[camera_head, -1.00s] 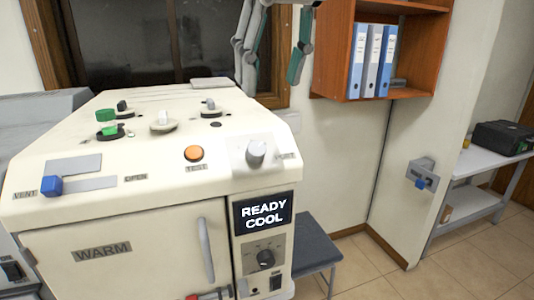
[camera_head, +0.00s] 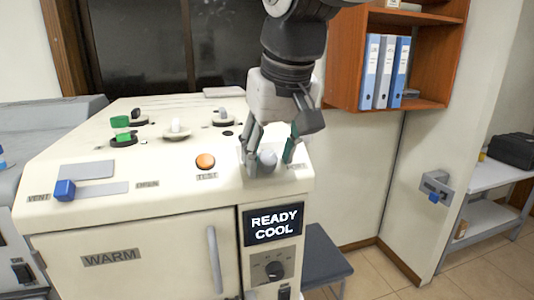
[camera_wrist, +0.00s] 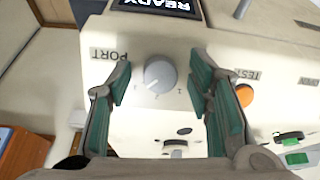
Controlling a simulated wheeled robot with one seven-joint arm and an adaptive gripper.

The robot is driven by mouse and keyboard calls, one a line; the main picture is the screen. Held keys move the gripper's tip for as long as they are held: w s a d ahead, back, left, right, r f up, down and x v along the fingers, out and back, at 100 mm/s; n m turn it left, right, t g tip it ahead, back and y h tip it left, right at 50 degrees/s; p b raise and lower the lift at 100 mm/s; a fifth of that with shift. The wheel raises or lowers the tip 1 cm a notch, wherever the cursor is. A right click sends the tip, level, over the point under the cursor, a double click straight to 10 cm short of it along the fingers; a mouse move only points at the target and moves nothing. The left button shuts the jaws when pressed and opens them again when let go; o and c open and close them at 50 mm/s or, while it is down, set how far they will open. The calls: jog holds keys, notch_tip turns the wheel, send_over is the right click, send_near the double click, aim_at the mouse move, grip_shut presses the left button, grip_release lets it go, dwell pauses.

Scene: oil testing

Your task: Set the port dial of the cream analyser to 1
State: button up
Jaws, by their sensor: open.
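The cream analyser (camera_head: 170,275) fills the left and middle of the head view. Its grey port dial (camera_head: 267,158) is on the sloped top at the right corner. In the wrist view the round dial (camera_wrist: 160,74) sits beside the label PORT, with small digits around it that are hard to read. A faint line on its face seems to slant toward the lower left of that picture. My gripper (camera_head: 271,157) is pointed down over the dial. It is open, with one finger on each side of the dial and a visible gap to it in the wrist view (camera_wrist: 158,68).
An orange TEST button (camera_head: 205,161) is left of the dial. Several other knobs stand farther back on the top. A blue VENT slider (camera_head: 64,190) is at far left. The display (camera_head: 272,224) reads READY COOL. A wooden shelf (camera_head: 345,60) with binders hangs behind my arm.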

jog(key=shift+f, duration=0.1)
grip_shut()
jog(key=shift+n, duration=0.3)
jog(key=n+p, duration=0.1)
jog(key=n, duration=0.2)
jog(key=shift+a+h, duration=0.1)
jog(key=shift+h, duration=0.3)
jog(key=n+t+p, duration=0.1)
jog(key=n, duration=0.4)
jog(key=shift+h+p, duration=0.3)
jog(key=shift+h, duration=0.1)
jog(key=n+t+p, duration=0.1)
jog(key=n, duration=0.4)
jog(key=shift+n, duration=0.3)
jog(key=n+t+p, duration=0.1)
jog(key=n, duration=0.3)
jog(key=shift+n, duration=0.4)
jog(key=shift+f+p, duration=0.1)
jog(key=shift+p, duration=0.2)
